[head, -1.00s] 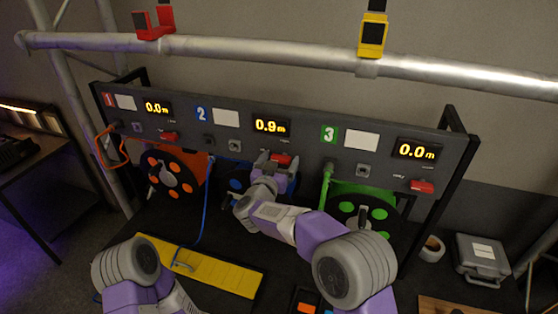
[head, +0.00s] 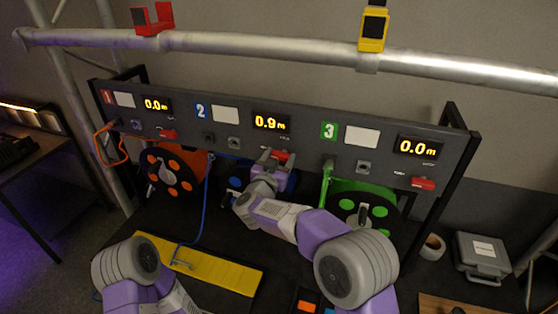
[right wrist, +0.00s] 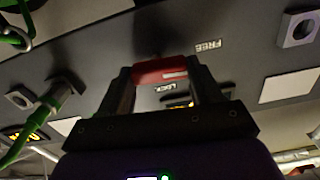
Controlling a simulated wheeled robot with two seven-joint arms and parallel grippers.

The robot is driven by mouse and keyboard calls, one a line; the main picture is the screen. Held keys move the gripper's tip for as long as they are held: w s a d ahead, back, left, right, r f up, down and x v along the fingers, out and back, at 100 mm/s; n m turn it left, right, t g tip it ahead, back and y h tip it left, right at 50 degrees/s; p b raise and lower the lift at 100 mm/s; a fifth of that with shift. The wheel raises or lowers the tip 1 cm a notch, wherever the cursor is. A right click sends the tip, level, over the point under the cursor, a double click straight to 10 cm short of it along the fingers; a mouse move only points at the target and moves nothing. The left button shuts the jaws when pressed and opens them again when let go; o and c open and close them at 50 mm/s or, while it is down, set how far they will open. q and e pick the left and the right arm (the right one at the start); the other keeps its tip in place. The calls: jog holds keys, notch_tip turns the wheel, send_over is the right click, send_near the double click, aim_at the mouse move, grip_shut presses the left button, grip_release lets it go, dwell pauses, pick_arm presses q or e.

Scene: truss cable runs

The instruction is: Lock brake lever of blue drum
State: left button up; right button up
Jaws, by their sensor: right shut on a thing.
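The blue drum (head: 236,184) stands below the panel's number 2 section and is mostly hidden behind my right arm. Its red brake lever (head: 284,156) sits on the panel under the 0.9 m display. My right gripper (head: 272,156) is at this lever. In the right wrist view the red lever (right wrist: 160,72) lies between the two fingers of my right gripper (right wrist: 163,85), which are shut on it.
An orange drum (head: 170,172) is to the left and a green drum (head: 362,205) to the right, each with its own red lever. A blue cable (head: 207,195) hangs toward a yellow board (head: 215,268). A truss pipe (head: 270,50) runs above the panel.

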jog(key=m+b, duration=0.3)
jog(key=m, duration=0.1)
jog(key=shift+d+f, duration=0.1)
jog(key=m+b, duration=0.3)
jog(key=m, duration=0.1)
jog(key=shift+d+m+b, duration=0.1)
jog(key=shift+m+b, duration=0.3)
jog(key=m+b, duration=0.3)
jog(key=m, duration=0.1)
jog(key=shift+s+d, duration=0.1)
jog(key=shift+m+b, duration=1.4)
jog(key=shift+m, duration=0.6)
jog(key=o, duration=1.1)
jog(key=shift+c, duration=0.2)
